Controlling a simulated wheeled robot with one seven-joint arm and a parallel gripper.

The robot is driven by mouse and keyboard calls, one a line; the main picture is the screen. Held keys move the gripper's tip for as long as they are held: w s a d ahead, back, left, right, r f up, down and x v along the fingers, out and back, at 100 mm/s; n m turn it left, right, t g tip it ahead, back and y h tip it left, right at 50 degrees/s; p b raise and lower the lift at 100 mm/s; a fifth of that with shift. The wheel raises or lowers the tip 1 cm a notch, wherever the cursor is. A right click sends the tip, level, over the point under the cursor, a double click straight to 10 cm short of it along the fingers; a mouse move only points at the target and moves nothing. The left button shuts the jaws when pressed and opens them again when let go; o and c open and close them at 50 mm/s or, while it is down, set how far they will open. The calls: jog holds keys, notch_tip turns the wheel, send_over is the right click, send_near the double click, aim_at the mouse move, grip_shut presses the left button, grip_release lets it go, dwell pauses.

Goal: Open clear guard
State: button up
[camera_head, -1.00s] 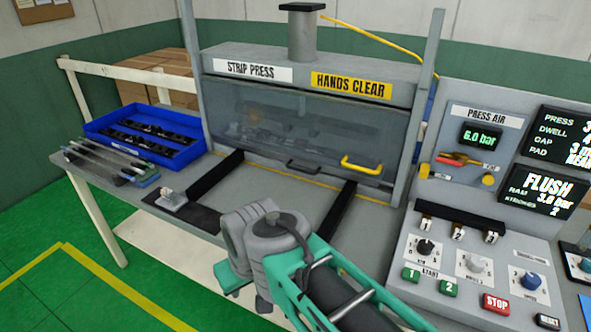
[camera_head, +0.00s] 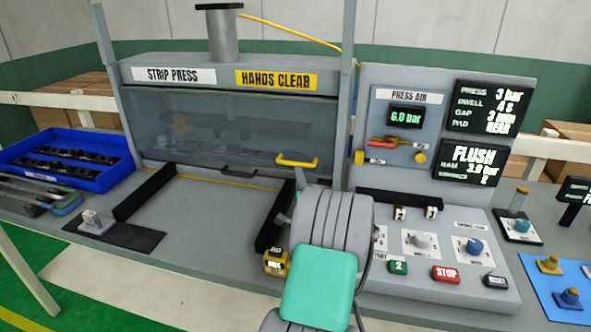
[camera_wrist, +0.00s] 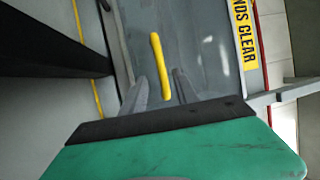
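The clear guard (camera_head: 225,128) is a smoky see-through panel on the front of the strip press, and it is down. A yellow bar handle (camera_head: 297,161) sits on its lower right; the same handle shows in the wrist view (camera_wrist: 158,58). My gripper (camera_head: 299,178) is just in front of and below this handle in the head view. In the wrist view my gripper (camera_wrist: 160,78) has its two grey fingers apart, with the handle's near end showing in the gap between them. Whether the fingers touch the handle cannot be told.
A small dark handle (camera_head: 238,173) sits at the guard's lower edge. Black rails (camera_head: 145,190) run along the bench. The control panel (camera_head: 425,275) stands at right, close to my arm. A blue tray (camera_head: 85,172) is at left. A yellow-black block (camera_head: 276,261) lies beside my wrist.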

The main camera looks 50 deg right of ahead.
aim_at(296, 164)
jog(key=p+x, duration=0.2)
jog(key=x, duration=0.5)
jog(key=shift+w+d+r+p, duration=0.15)
jog(key=shift+w+p, duration=0.1)
jog(key=shift+p, duration=0.15)
jog(key=shift+c, duration=0.3)
grip_shut()
dwell(0.5)
